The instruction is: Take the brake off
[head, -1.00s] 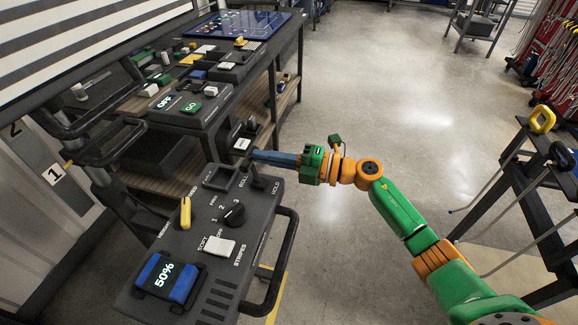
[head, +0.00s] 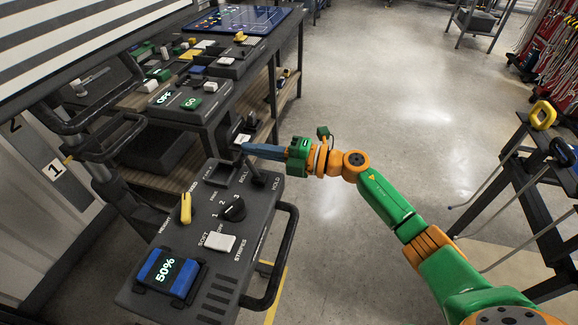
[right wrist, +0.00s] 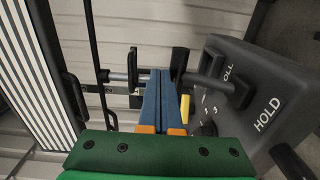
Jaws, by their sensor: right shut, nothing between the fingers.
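The brake appears to be the black lever (head: 258,178) on the grey console (head: 212,275), between the words ROLL and HOLD. In the right wrist view the lever (right wrist: 213,84) reaches left from the panel, beside the word HOLD. My right gripper (head: 245,149) is shut and empty, its blue fingers pointing left just beyond the lever's upper end. In the right wrist view its fingertips (right wrist: 158,72) are left of the lever. I cannot tell whether they touch it. My left gripper is not in view.
A bench (head: 265,75) with more controls stands behind. Open floor lies right.

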